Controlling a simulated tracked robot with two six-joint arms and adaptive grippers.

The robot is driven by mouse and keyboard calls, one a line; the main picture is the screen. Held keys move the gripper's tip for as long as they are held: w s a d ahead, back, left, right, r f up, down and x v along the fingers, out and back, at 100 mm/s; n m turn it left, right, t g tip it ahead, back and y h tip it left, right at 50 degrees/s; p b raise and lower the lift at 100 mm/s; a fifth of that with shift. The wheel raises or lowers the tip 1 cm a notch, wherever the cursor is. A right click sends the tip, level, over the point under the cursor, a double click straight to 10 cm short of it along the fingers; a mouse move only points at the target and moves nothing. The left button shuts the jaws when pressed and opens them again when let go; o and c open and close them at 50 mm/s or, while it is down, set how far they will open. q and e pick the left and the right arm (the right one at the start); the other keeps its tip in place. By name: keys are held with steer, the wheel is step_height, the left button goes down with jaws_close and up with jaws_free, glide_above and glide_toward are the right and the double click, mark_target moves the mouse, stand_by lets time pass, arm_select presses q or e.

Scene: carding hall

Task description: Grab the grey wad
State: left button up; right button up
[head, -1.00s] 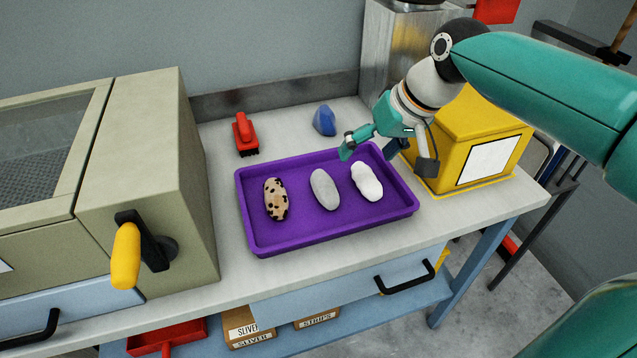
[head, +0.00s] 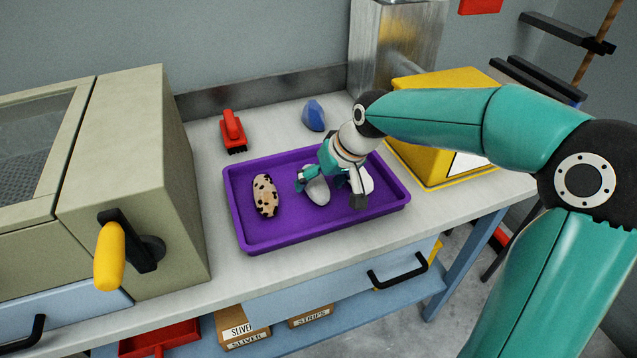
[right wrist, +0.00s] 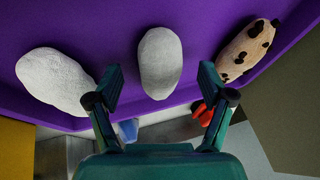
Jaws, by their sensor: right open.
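The grey wad (head: 317,192) lies in the purple tray (head: 285,238), between the spotted wad and the white wad, partly covered by my right gripper in the head view. My right gripper (head: 331,192) is open over the tray. In the right wrist view the grey wad (right wrist: 160,62) shows ahead, between the two open fingers (right wrist: 160,80), with nothing gripped. Whether the fingers touch it I cannot tell. My left gripper is in neither view.
A spotted wad (head: 265,196) lies left of the grey one and a white wad (head: 369,184) right of it, partly hidden. Behind the tray are a red brush (head: 233,133) and a blue lump (head: 313,115). A yellow box (head: 425,160) stands right, a beige machine (head: 135,190) left.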

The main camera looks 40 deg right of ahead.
steer(key=shift+w+a+f, duration=0.1)
steer(key=shift+w+f, duration=0.15)
steer(key=shift+f, duration=0.3)
steer(key=shift+s, duration=0.1)
steer(key=c, duration=1.3)
steer(key=shift+o, duration=0.2)
